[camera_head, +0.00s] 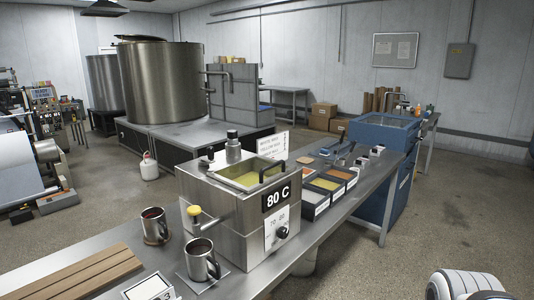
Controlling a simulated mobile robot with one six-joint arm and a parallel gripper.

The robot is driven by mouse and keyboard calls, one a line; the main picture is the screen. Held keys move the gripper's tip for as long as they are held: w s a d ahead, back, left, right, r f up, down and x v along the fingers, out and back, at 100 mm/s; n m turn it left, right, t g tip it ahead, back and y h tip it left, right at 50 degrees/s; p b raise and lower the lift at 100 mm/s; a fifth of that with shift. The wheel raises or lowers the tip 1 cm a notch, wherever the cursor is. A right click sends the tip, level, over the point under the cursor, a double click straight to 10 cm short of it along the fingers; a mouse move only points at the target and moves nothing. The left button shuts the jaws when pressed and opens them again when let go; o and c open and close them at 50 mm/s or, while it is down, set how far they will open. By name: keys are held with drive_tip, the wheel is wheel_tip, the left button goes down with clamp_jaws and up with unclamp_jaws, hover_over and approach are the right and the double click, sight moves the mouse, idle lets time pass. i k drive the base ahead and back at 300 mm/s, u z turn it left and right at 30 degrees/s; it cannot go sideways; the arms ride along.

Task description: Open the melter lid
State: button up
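The melter (227,217) is a steel box standing on the long steel bench, with a black "80 C" label on its front. Its top shows a yellowish area (246,178) inside a metal rim, with a black handle (272,169) at the right side. I cannot tell whether the yellowish area is bare or seen through a clear lid. A yellow-knobbed valve (195,211) sticks out at the left, and a dial (282,232) is on the front. My gripper is not in view; only a white rounded part of my arm shows at the bottom right, apart from the melter.
Two metal mugs (201,262) stand left of the melter, near wooden boards (75,278). Trays of coloured material (325,185) lie at its right. A small sign (271,145) stands behind it. A blue-framed unit (384,132) stands farther right. The floor at the right front is clear.

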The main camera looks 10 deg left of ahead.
sight(263, 182)
drive_tip(key=u, duration=0.55)
drive_tip(key=i, duration=1.05)
drive_tip(key=u, duration=0.35)
